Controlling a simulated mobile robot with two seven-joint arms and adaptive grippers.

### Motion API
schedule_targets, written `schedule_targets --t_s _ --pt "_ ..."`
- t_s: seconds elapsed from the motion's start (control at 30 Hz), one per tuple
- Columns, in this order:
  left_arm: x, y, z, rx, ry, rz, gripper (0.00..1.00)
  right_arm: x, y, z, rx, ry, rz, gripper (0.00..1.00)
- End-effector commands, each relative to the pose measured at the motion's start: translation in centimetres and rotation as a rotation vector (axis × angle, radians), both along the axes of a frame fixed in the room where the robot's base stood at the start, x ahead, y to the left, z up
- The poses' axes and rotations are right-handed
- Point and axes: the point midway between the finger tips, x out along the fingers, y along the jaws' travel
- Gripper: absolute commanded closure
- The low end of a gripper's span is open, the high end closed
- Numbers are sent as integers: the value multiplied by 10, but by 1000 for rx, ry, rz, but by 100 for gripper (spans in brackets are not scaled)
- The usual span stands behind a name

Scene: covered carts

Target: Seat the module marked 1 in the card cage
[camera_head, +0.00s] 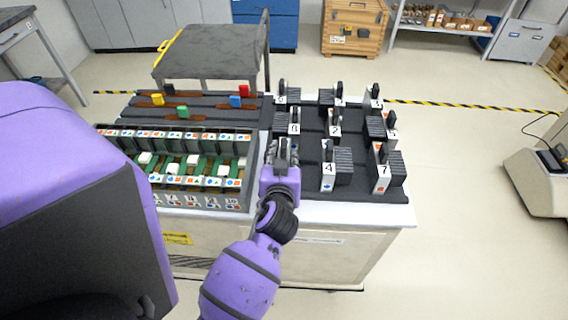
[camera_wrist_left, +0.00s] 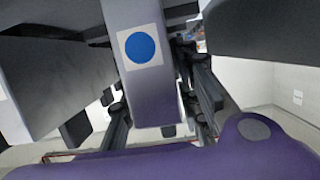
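My left gripper (camera_head: 283,150) is at the front of the dark tray, beside the card cage's right end. Its fingers look spread on either side of a dark upright handle. In the left wrist view a grey module face with a blue dot (camera_wrist_left: 143,46) stands between the fingers (camera_wrist_left: 160,105), with gaps beside it. No number shows on it. The card cage (camera_head: 208,199) holds several white and green pieces. Modules marked 4 (camera_head: 328,172), 7 (camera_head: 383,178), 8 (camera_head: 294,128) and 2 (camera_head: 335,128) stand on the tray. I cannot read a 1. My right gripper is out of view.
The tray (camera_head: 355,190) and cage stand on a covered cart (camera_head: 345,245). Behind the cage, coloured clips including a red one (camera_head: 244,90) sit on a dark surface. A grey-topped trolley (camera_head: 210,65) stands behind. The floor right of the cart is clear.

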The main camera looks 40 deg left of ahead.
Motion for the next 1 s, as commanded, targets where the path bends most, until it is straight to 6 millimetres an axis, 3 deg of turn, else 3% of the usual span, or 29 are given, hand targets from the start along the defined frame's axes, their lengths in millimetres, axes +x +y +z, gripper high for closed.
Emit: schedule_targets --t_s 0.03,0.2,0.63,0.9,1.0 --pt "0 0 0 0 0 0 81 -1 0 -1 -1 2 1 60" --pt "0 0 0 -1 1 0 100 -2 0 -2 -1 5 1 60" --pt "1 0 4 0 -4 0 100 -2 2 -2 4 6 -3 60" --pt "0 1 39 1 -9 1 100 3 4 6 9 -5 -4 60" --pt "-14 11 56 3 -8 3 100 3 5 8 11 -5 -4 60"
